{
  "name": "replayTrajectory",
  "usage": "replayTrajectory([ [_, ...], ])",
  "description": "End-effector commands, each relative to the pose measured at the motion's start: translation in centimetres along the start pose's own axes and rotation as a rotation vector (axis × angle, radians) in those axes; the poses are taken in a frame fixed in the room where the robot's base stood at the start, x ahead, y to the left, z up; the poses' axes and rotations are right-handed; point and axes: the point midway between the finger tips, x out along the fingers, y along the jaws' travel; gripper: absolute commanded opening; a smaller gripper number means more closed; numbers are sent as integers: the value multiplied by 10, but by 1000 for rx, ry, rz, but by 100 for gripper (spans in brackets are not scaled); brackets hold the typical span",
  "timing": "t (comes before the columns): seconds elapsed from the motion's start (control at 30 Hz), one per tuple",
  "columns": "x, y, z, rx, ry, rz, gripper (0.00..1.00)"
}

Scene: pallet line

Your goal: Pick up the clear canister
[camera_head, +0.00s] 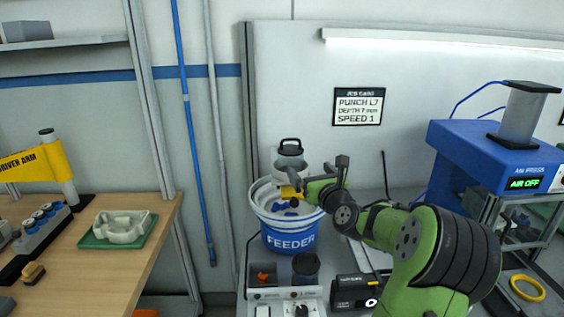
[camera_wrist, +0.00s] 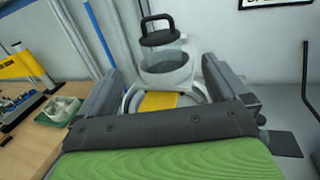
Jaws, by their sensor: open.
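The clear canister (camera_head: 290,163) is a see-through jar with a grey body and a black handled lid. In the wrist view the canister (camera_wrist: 166,66) shows straight ahead, between my fingers in the picture. My gripper (camera_wrist: 162,77) is open, one finger on each side, and nothing is visibly clamped. From the head camera my gripper (camera_head: 299,186) is just in front of the canister's lower part. Whether the fingers touch it I cannot tell.
A control box (camera_head: 285,305) with a dark cup (camera_head: 305,267) stands below the feeder. A wooden bench (camera_head: 120,262) with a green tray (camera_head: 101,242) is at left. A blue press (camera_head: 495,155) is at right. The wall is close behind the feeder.

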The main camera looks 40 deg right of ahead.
Motion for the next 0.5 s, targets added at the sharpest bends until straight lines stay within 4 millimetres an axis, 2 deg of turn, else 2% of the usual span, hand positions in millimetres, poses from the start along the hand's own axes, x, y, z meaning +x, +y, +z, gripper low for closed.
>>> replayTrajectory([
  [0.3, 76, 3, -1, -1, 2, 5, 100],
  [0.5, 103, 2, -1, -3, 4, 2, 100],
])
